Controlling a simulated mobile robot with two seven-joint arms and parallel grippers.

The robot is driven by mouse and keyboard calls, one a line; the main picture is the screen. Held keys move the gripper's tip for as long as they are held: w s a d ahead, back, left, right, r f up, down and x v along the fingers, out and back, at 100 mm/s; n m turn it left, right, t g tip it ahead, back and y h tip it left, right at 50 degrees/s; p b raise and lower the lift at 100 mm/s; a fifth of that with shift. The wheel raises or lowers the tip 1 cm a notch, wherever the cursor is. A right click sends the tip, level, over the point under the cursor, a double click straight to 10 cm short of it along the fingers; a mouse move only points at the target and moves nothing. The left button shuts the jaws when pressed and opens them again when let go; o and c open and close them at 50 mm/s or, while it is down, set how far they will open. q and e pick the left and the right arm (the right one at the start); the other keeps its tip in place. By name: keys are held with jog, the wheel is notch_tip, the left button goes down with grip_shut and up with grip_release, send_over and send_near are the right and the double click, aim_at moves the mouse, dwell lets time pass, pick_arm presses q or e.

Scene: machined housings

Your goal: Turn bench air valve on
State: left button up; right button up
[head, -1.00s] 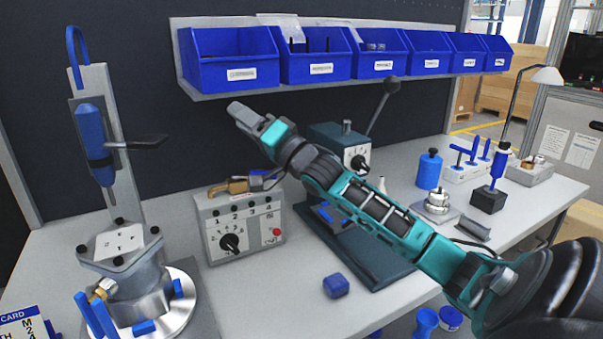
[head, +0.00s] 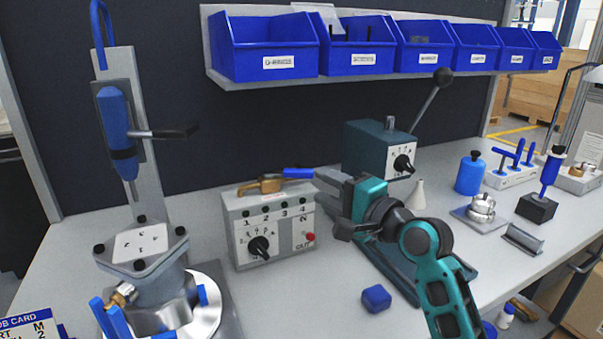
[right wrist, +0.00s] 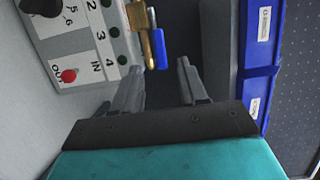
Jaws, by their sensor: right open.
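The bench air valve is a brass body (head: 266,185) with a blue handle (head: 298,173), on top of a grey control box at the back of the bench. In the head view the handle points right. My right gripper (head: 328,203) is open and empty, just right of the handle and apart from it. In the right wrist view the brass body (right wrist: 150,42) and blue handle (right wrist: 159,48) lie just ahead of the open fingertips (right wrist: 162,68); the handle is roughly in line with the gap. My left gripper is not in view.
The grey control box (head: 240,230) has a black dial and red button. Blue bins (head: 265,50) hang above on a shelf. A clamp stand (head: 150,270) is at left. A blue block (head: 376,298) lies in front.

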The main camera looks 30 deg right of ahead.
aim_at(304, 176)
jog(key=x, duration=0.8)
jog(key=shift+w, duration=0.15)
grip_shut()
dwell(0.3)
